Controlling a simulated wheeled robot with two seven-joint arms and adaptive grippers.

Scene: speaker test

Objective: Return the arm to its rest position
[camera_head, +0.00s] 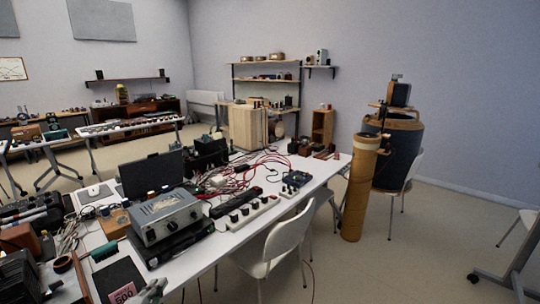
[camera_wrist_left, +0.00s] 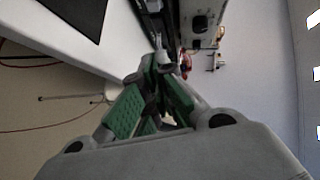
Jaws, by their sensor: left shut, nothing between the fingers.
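My left gripper (camera_head: 150,291) shows at the bottom edge of the head view, in front of the white table's near edge. Only its grey tip shows there; the arm behind it is out of the picture. In the left wrist view the gripper (camera_wrist_left: 157,66) has green finger pads that come together at the tips, shut with nothing held. The white table (camera_head: 222,252) lies beside it, and its pale top also shows in the wrist view (camera_wrist_left: 60,45). My right gripper is in neither view.
A grey metal instrument (camera_head: 165,216) stands on the table behind my left gripper. A dark flat panel with a pink "500" label (camera_head: 122,293) lies close to the gripper. A white chair (camera_head: 287,243) stands at the table's right side. Open floor (camera_head: 420,250) lies farther right.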

